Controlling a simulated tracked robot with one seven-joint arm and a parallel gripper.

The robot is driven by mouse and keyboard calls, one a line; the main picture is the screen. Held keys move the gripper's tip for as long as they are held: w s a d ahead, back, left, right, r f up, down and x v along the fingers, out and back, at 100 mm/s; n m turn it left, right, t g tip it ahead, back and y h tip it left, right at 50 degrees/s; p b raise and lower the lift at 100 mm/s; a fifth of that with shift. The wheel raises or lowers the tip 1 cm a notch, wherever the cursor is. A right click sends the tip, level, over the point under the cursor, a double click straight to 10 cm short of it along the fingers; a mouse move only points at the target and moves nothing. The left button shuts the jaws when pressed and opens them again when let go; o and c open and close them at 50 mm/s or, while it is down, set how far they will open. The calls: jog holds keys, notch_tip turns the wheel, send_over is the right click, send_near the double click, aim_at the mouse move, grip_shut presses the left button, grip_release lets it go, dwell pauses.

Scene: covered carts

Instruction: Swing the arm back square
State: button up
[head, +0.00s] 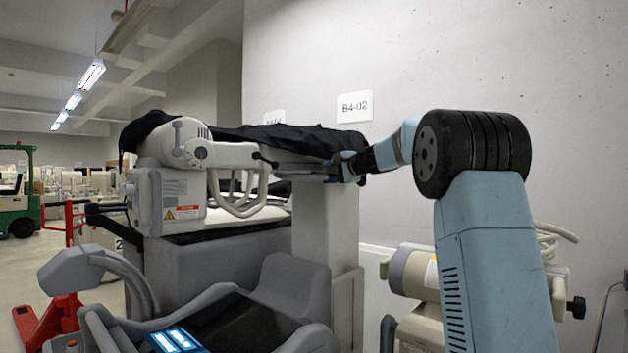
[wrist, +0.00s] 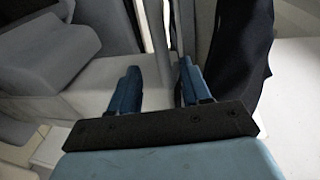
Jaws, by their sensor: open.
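A white jointed arm (head: 228,155) sits on top of a white and grey wheeled machine (head: 178,200) in the head view. It reaches right from a round joint, with a dark knob on it. My gripper (head: 347,167) is at the right, by the far end of a grey bar beside the black cover; contact cannot be told. In the wrist view my gripper (wrist: 158,78) has two blue fingers apart, with grey and white panels beyond them. Nothing is clearly held between them. Dark cloth (wrist: 237,55) hangs just right of the right finger.
A black cover (head: 290,138) drapes over the machine's top. A concrete wall (head: 560,100) with a B4-02 sign (head: 355,106) stands behind. A grey console (head: 240,318) is in front, a beige unit (head: 420,275) at right. A red pallet jack (head: 45,322) and open floor lie left.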

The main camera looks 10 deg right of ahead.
aim_at(313, 178)
jog(key=x, duration=0.9)
jog(key=shift+w+a, duration=0.1)
jog(key=shift+w, duration=0.1)
jog(key=shift+f, duration=0.15)
grip_shut()
